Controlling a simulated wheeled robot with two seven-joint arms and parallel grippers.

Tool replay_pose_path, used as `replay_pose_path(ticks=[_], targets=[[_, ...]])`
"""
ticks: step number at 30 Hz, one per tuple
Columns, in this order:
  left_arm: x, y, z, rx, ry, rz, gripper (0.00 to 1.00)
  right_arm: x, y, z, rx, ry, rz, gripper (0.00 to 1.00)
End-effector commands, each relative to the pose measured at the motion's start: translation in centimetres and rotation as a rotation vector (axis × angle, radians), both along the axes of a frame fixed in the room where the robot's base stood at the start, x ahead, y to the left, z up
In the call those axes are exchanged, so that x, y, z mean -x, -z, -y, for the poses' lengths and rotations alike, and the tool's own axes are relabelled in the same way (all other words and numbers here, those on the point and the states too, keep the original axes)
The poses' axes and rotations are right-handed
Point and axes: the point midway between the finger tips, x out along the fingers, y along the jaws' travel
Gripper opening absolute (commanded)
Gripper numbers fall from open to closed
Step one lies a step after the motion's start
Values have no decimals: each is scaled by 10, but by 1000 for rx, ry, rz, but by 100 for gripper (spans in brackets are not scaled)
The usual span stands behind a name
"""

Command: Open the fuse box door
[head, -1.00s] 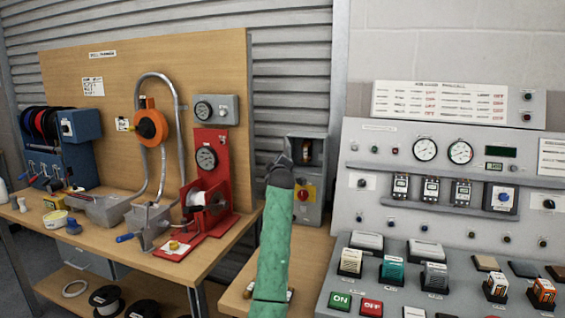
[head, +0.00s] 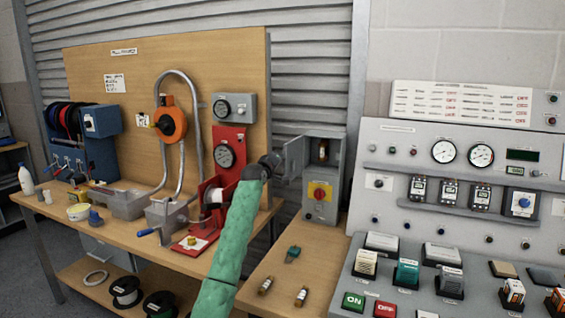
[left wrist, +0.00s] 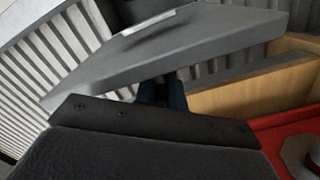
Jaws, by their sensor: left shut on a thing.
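The grey fuse box (head: 334,180) stands on the bench in the head view, with a red and yellow rotary switch (head: 319,191) on its lower front. Its upper compartment is uncovered, and a fuse (head: 323,151) shows inside. The grey door (head: 294,158) stands swung out to the left of the box. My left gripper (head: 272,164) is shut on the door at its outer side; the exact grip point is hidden. In the left wrist view the door panel (left wrist: 190,48) fills the space beyond my gripper (left wrist: 157,95). My right gripper is not in view.
A red stand with a gauge (head: 225,155) is close left of my gripper. Two loose fuses (head: 265,286) and a green part (head: 292,254) lie on the bench below the box. The control panel (head: 430,190) fills the right side.

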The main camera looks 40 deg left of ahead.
Motion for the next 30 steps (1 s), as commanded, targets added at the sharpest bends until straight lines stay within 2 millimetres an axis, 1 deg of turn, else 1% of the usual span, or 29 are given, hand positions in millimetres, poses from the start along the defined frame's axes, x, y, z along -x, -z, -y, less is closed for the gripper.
replay_pose_path(ticks=[6, 19, 20, 21, 23, 30], targets=[[0, 0, -5, -1, 25, 0, 0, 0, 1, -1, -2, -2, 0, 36], [-1, -1, -5, 0, 31, 1, 0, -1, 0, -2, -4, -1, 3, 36], [-1, -1, -5, 0, 31, 1, 14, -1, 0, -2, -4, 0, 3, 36], [-1, -1, -5, 0, 31, 1, 21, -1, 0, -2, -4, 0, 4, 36], [-1, -1, -5, 0, 31, 1, 33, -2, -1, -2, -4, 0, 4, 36], [-1, -1, -4, 0, 32, 1, 33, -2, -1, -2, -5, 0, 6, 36]])
